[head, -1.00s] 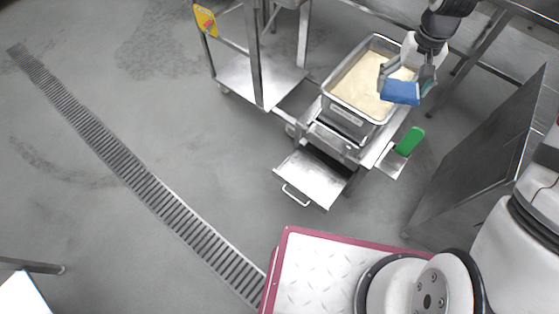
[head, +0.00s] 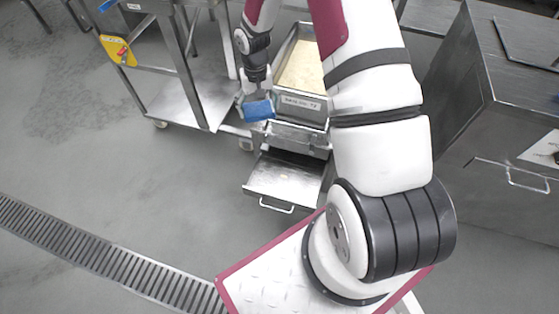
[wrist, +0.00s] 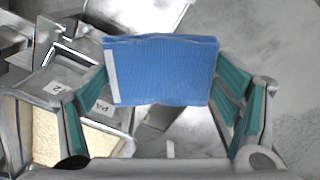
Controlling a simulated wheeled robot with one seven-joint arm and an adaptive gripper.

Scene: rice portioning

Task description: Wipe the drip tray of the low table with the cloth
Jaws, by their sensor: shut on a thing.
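My gripper (head: 254,97) is shut on a folded blue cloth (head: 258,110), holding it in the air. In the wrist view the cloth (wrist: 160,70) lies between the two teal-padded fingers. The drip tray (head: 284,178) is a flat steel tray with a bar handle, pulled out at the front of the low table (head: 300,137). The cloth appears above and behind the tray's left back part, and I see no contact with it. My arm hides the low table's right side.
A steel pan of rice (head: 300,103) with a label stands on the low table, close to my gripper. A steel trolley (head: 180,100) with a yellow sign (head: 118,50) stands at left. A steel cabinet (head: 490,130) is at right. The floor in front is clear, with a drain grate (head: 100,255).

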